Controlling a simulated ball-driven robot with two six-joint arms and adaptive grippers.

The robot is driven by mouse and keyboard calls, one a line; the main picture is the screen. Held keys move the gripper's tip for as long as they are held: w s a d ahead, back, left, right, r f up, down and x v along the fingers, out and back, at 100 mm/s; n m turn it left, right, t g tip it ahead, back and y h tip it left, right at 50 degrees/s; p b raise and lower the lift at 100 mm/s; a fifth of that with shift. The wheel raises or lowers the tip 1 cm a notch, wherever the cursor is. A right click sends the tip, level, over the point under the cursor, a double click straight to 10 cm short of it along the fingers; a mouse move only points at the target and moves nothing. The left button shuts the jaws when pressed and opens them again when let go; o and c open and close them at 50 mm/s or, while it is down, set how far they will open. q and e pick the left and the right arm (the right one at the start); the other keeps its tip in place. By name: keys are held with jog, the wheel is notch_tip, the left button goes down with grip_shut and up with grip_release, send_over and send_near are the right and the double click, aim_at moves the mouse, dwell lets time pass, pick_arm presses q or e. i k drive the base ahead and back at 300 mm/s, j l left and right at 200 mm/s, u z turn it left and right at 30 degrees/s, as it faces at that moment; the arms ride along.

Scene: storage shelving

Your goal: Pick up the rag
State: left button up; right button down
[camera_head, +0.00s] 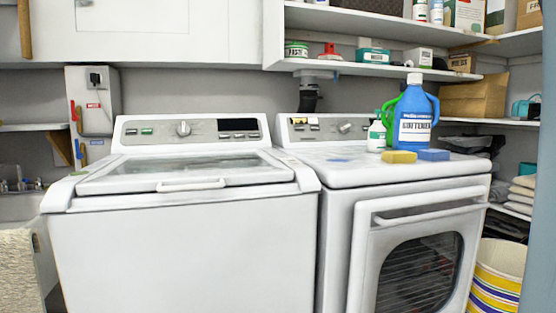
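No item is clearly a rag. Cloth-like candidates are a dark crumpled thing (470,143) on the right behind the dryer top, and folded light cloths (521,196) stacked on a low right shelf. I cannot tell whether either is a folded cloth. Neither of my grippers is in view.
A white washer (180,250) stands left of the dryer. A blue softener jug (413,125) and a small white bottle (377,136) stand behind the blocks. Shelves (380,72) hang above. A striped bucket (497,272) stands at right. The dryer's left top is mostly clear.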

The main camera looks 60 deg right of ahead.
aim_at(393, 158)
jog(key=l+z, duration=0.1)
jog(key=z, duration=2.35)
